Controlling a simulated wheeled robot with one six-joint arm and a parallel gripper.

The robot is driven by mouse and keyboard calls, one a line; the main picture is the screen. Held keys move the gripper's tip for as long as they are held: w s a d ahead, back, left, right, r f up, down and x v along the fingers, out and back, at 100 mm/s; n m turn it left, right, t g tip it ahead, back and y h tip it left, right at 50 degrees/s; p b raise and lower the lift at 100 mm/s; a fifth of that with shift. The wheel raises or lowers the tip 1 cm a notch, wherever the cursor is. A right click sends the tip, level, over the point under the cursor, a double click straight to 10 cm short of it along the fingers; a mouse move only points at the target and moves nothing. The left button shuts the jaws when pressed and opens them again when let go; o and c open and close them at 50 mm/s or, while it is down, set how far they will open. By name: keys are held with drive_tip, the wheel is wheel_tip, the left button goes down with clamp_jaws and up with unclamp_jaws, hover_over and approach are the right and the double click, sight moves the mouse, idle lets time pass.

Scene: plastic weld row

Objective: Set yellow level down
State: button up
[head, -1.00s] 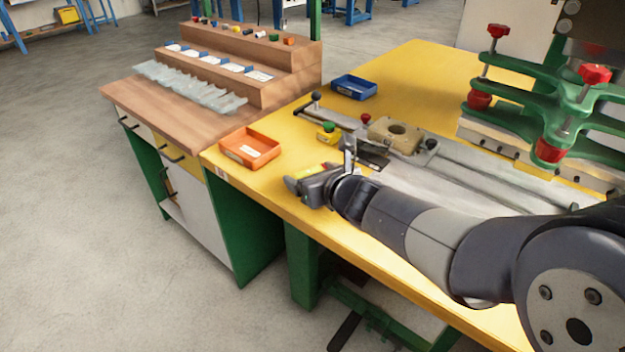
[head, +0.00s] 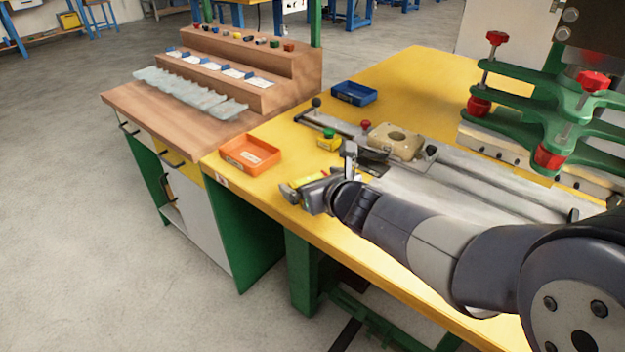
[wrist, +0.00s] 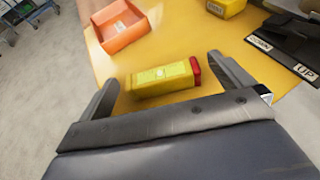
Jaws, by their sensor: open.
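The yellow level (wrist: 160,78), a short yellow bar with a red end, lies on the yellow tabletop in the wrist view. It sits between the two fingers of my gripper (wrist: 163,72), which is open. Small gaps show between the level's ends and the fingers, and the red end is the one near the right finger. In the head view my gripper (head: 298,192) is low at the table's front edge, with the level (head: 310,180) partly hidden by it.
An orange tray (head: 250,154) stands close by to the left. A yellow block with a green top (head: 329,141) and a fixture with a beige part (head: 396,140) are behind. A blue tray (head: 353,92) is farther back. A green clamp frame (head: 560,115) stands right.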

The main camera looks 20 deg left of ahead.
drive_tip(key=p+v, duration=0.3)
drive_tip(key=v, duration=0.7)
drive_tip(key=shift+s+d+r, duration=0.1)
drive_tip(key=shift+d+r, duration=0.1)
drive_tip(key=shift+s+d+r, duration=0.1)
drive_tip(key=shift+s+d, duration=0.35)
drive_tip(key=shift+d, duration=0.05)
drive_tip(key=b+x, duration=0.3)
drive_tip(key=x, duration=0.9)
drive_tip(key=shift+a, duration=0.1)
drive_tip(key=shift+r+p, duration=0.45)
drive_tip(key=shift+r, duration=0.4)
